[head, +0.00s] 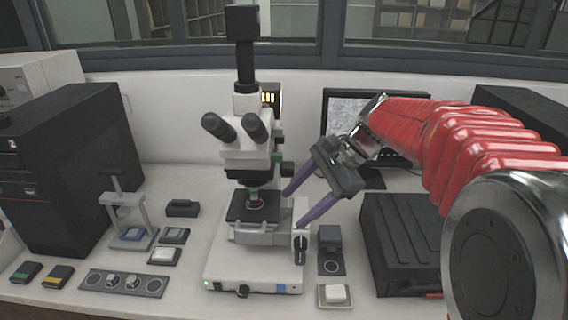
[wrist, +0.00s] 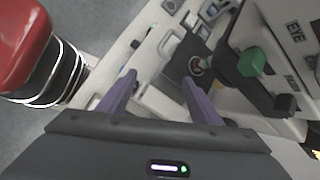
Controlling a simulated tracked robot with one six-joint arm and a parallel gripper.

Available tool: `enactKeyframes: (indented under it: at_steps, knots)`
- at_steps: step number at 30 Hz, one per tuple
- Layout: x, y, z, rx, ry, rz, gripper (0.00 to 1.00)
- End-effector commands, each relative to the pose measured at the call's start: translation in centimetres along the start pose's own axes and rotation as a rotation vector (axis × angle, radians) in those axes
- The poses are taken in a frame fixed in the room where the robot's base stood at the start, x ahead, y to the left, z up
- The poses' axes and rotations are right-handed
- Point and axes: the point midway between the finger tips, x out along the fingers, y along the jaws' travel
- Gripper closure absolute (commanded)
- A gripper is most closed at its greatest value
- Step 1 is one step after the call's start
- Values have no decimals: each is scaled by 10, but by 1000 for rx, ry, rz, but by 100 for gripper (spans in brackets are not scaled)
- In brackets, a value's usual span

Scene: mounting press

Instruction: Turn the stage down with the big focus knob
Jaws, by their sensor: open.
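A white microscope (head: 246,140) stands on the bench, with its dark stage (head: 240,213) below the objectives. The big focus knob (head: 301,244) is black and low on the right side of the microscope. My gripper (head: 293,209) is open and empty, its two purple fingers spread beside the right side of the stage, one fingertip just above the knob. In the wrist view my gripper (wrist: 158,79) has its fingers apart; I cannot make out the focus knob there.
A black box (head: 400,245) stands right of the microscope, with a small dark block (head: 329,238) and a white-topped pad (head: 336,295) between. A small press stand (head: 128,215) and a panel of knobs (head: 122,283) lie left. A monitor (head: 350,108) stands behind my arm.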

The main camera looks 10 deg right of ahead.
Motion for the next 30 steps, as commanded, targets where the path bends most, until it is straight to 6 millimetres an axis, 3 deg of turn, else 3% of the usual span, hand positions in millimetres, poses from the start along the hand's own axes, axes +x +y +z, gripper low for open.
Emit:
enactKeyframes:
  at_steps: [15,30]
  knots:
    - [7,-88,-72,527,-349,-33,42]
    - [7,-135,-169,942,-718,2,42]
